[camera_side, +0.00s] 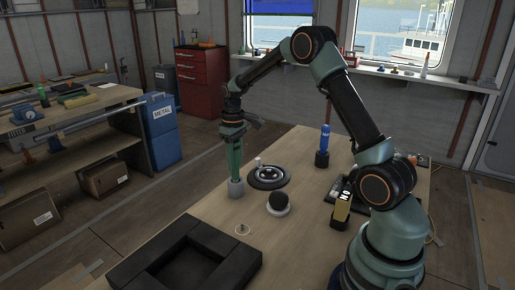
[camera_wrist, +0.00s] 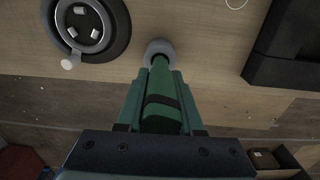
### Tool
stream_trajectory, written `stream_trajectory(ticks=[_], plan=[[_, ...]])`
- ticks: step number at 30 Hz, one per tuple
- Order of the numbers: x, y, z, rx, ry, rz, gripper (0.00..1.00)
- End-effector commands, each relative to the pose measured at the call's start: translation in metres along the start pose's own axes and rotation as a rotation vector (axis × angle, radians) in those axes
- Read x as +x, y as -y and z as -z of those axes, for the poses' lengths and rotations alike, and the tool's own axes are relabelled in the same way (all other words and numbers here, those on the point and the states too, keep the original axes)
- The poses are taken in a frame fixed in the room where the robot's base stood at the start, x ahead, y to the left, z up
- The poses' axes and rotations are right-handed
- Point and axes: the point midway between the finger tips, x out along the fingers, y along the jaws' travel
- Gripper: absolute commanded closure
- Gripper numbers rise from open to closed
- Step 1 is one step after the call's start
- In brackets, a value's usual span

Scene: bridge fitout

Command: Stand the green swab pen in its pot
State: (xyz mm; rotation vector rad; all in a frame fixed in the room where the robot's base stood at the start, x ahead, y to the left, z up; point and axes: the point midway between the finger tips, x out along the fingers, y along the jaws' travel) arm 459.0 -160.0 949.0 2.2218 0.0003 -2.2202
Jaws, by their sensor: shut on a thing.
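My gripper (camera_side: 234,172) is shut on the green swab pen (camera_wrist: 161,100), which is upright between the green fingers. A dark band crosses the pen in the wrist view. The small grey pot (camera_side: 236,188) stands on the table right below the fingertips. It also shows in the wrist view (camera_wrist: 158,47), where the pen's far end overlaps it. In the side view the fingers hide most of the pen. I cannot tell how deep its lower end is in the pot.
A round black-and-silver device (camera_side: 268,178) stands close right of the pot, with a dark ball on a base (camera_side: 278,203) nearer the camera. A blue pen (camera_side: 325,138) stands in a dark holder (camera_side: 322,159). A black padded tray (camera_side: 150,262) fills the front left.

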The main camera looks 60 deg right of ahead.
Motion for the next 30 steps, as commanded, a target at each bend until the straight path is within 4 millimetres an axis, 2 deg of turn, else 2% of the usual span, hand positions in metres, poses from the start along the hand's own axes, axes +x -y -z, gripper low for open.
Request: stream_trajectory(ticks=[30], plan=[[0.028,0.000,0.000,0.000,0.000,0.000,1.00]])
